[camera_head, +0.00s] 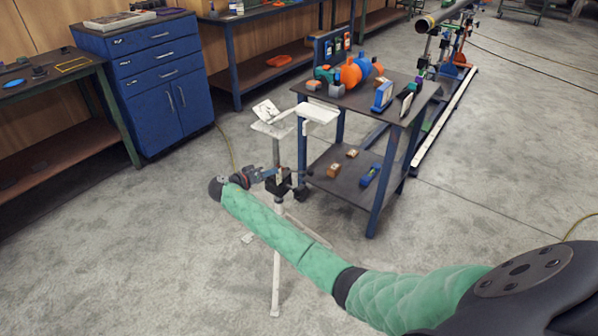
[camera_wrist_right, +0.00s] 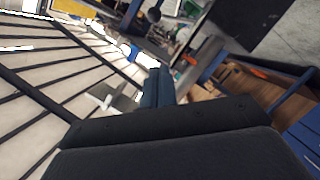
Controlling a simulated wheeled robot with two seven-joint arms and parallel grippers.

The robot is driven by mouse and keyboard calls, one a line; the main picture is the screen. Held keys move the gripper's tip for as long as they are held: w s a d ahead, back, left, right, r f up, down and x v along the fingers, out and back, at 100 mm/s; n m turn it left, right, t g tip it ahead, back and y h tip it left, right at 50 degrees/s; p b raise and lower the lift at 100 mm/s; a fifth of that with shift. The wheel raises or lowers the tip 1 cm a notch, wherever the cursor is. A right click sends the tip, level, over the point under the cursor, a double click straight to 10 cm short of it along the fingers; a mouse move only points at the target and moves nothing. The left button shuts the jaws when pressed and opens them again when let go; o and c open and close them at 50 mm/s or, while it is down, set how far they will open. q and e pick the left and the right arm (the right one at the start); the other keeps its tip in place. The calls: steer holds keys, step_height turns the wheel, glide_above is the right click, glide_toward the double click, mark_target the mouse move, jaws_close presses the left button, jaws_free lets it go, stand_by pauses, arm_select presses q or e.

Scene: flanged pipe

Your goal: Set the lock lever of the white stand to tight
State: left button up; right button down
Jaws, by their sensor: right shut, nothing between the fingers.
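The white stand (camera_head: 277,154) stands on the floor in the middle of the head view, with a white top, a thin upright pole and spread legs. A dark collar (camera_head: 281,184) sits around mid-height on the pole; I cannot make out the lock lever or its setting. My right arm, in a green sleeve, reaches in from the lower right and bends back at the wrist. My right gripper (camera_head: 268,175) is shut and empty, close by the pole at the collar's height; I cannot tell whether it touches. In the wrist view, my own dark parts hide much. My left gripper is not in view.
A blue-legged table (camera_head: 345,98) with orange and blue parts stands right behind the stand. A blue drawer cabinet (camera_head: 150,110) and a workbench (camera_head: 60,72) are at the left. A pipe (camera_head: 440,17) rests on supports at the back right. Floor left of the stand is clear.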

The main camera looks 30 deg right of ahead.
steer(key=p, duration=0.2)
glide_toward(300, 172)
steer(key=d+r, duration=0.5)
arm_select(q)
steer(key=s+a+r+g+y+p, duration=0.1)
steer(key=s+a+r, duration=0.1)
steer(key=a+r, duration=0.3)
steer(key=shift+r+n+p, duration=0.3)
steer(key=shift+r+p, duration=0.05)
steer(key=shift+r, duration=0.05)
arm_select(e)
steer(key=f, duration=0.1)
steer(key=s+d+f, duration=0.1)
steer(key=d+f, duration=0.1)
steer(key=shift+s+d, duration=0.25)
steer(key=shift+s, duration=0.05)
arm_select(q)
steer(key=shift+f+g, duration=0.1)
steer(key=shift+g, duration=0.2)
arm_select(e)
steer(key=shift+f, duration=0.15)
